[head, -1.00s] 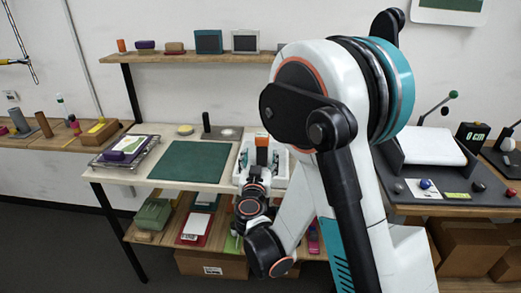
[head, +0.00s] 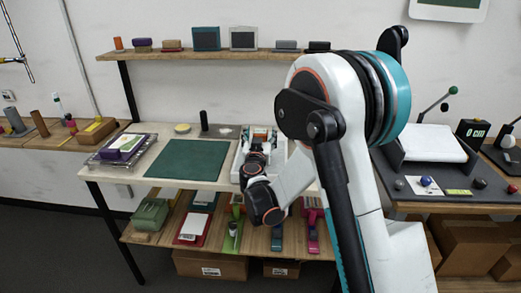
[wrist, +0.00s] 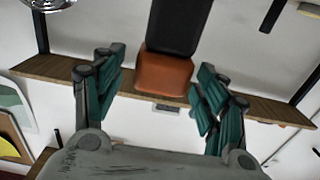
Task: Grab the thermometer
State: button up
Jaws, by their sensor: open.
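An upright object with an orange top and a black lower body (wrist: 165,72) shows in the wrist view, which is upside down. I take it for the thermometer but cannot be sure. In the head view only a bit of orange (head: 262,131) shows over the white tray (head: 283,158). My gripper (wrist: 158,95) is open, with one teal finger on each side of the object. Small gaps seem to show on both sides. In the head view my gripper (head: 259,140) is over the tray, and my wrist hides most of the object and the tray.
A green mat (head: 185,160) lies left of the tray. A black post (head: 203,120) and a yellow disc (head: 182,128) stand behind it. A wooden shelf (head: 200,55) runs along the wall above. Stacked trays (head: 120,150) sit at the bench's left end.

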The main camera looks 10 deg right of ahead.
jog(key=shift+w+d, duration=0.2)
jog(key=shift+w, duration=0.5)
grip_shut()
jog(key=shift+r, duration=0.15)
